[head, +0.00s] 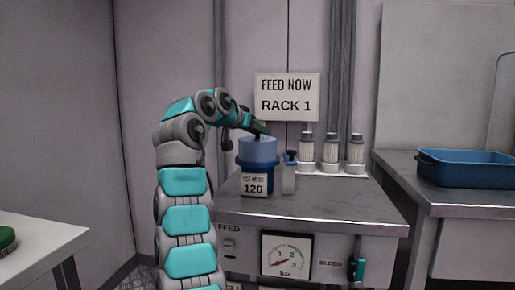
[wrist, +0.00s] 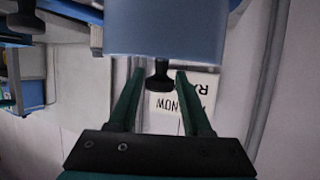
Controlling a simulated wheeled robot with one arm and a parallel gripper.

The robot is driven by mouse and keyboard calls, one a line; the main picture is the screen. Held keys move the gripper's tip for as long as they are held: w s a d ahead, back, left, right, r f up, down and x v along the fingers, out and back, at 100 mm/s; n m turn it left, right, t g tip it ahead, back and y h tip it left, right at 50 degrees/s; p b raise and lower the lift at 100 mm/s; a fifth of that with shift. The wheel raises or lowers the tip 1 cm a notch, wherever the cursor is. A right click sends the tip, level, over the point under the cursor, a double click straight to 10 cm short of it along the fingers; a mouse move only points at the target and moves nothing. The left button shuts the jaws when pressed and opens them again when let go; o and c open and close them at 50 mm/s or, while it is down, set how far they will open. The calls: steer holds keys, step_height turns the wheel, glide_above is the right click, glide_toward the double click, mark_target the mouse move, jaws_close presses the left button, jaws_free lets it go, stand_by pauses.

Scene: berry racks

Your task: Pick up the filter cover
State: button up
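The filter cover (head: 257,150) is a light blue cylinder on top of the dark blue filter housing, which has a white label reading 120. In the wrist view, which looks upside down, the cover (wrist: 165,28) fills the top middle, with its black knob (wrist: 160,76) pointing down in the picture. My gripper (head: 262,129) is right at the top of the cover. In the wrist view, my gripper (wrist: 159,80) is open, its green fingers either side of the knob with a visible gap on both sides. The head view hides the knob behind my gripper.
Several white filter cartridges (head: 331,152) stand in a holder at the back of the metal counter (head: 300,207). A blue-handled valve (head: 290,160) is close right of the housing. A blue tray (head: 465,170) sits on the right counter. A sign reads FEED NOW RACK 1 (head: 287,97).

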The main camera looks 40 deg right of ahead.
jaws_close()
stand_by(1.0)
